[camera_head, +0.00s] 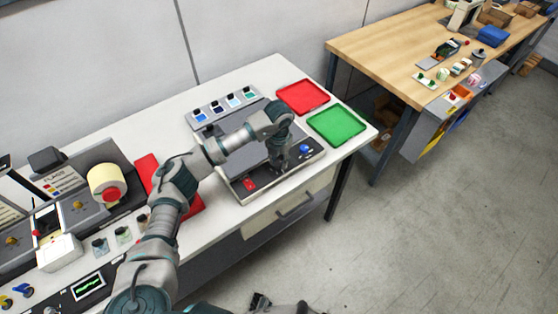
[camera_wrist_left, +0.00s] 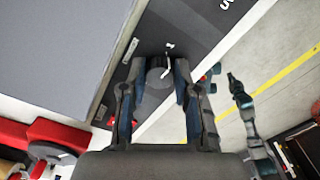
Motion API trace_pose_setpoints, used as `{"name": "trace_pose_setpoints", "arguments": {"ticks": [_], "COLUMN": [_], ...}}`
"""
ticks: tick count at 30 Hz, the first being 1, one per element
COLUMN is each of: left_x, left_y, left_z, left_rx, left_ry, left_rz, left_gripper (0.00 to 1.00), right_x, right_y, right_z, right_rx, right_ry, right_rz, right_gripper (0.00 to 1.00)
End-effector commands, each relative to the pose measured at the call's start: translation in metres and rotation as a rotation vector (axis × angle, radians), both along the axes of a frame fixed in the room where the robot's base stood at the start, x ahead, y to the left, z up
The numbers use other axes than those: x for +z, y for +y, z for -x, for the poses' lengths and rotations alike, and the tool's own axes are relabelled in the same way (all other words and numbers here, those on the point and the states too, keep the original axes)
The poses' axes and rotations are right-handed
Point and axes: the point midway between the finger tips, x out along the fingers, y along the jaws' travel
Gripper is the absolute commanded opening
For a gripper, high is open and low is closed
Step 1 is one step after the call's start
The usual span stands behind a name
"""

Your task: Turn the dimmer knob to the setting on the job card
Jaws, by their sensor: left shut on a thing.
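The dimmer knob (camera_wrist_left: 157,76) is a round grey knob on the dark front strip of a flat panel device. It sits between the fingertips of my left gripper (camera_wrist_left: 153,85) in the left wrist view. A pale pointer line shows at its right side. In the head view the left gripper (camera_head: 279,167) is down at the device's front strip (camera_head: 268,181), shut on the knob, and hides it. My right gripper (camera_head: 261,301) shows partly at the bottom edge of the head view; its jaw state is unclear. I cannot make out a job card.
On the device's strip are a red switch (camera_head: 250,184) and a blue button (camera_head: 305,149). A red tray (camera_head: 302,97) and a green tray (camera_head: 337,124) lie behind and right. A rack of small cards (camera_head: 224,108) stands behind. A label roll (camera_head: 107,183) stands left.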

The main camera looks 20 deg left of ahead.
Motion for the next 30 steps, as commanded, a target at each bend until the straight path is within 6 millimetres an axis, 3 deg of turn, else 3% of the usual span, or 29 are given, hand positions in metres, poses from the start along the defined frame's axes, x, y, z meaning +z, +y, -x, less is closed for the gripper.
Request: {"name": "trace_pose_setpoints", "arguments": {"ticks": [30], "left_x": [-0.003], "left_y": [-0.002], "left_z": [0.002], "left_rx": [-0.962], "left_ry": [0.003], "left_rz": [-0.001], "left_gripper": [0.00], "right_x": [0.045], "right_y": [0.012], "right_z": [-0.067], "right_rx": [-0.012], "right_ry": [-0.042], "right_rz": [-0.007], "right_gripper": [0.00]}}
